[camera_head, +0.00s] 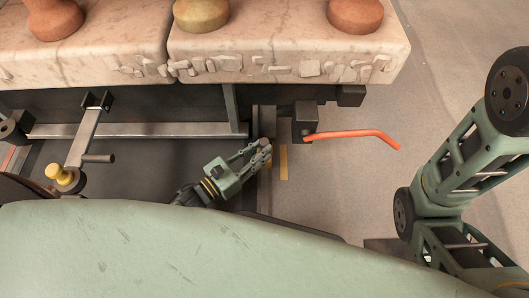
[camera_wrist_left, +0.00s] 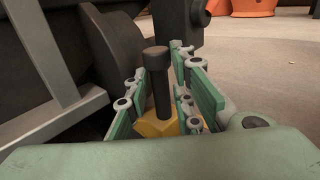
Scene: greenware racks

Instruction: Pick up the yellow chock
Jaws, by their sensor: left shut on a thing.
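The yellow chock (camera_wrist_left: 152,128) shows low in the left wrist view, with a dark upright post (camera_wrist_left: 157,80) rising from it. My left gripper (camera_head: 262,148) reaches down beside the rack in the head view. In the left wrist view its green fingers (camera_wrist_left: 160,100) stand on both sides of the post, shut on the chock. The fingers hide part of the yellow body. I cannot tell whether its underside touches the floor. My right arm is at the right of the head view, but its gripper is outside the picture.
A rack cart carries pale slabs (camera_head: 290,55) with several clay pots (camera_head: 201,12). An orange bent lever (camera_head: 350,134) sticks out right of the gripper. Dark round parts (camera_wrist_left: 120,40) stand close by the chock. Open floor (camera_head: 440,60) lies to the right.

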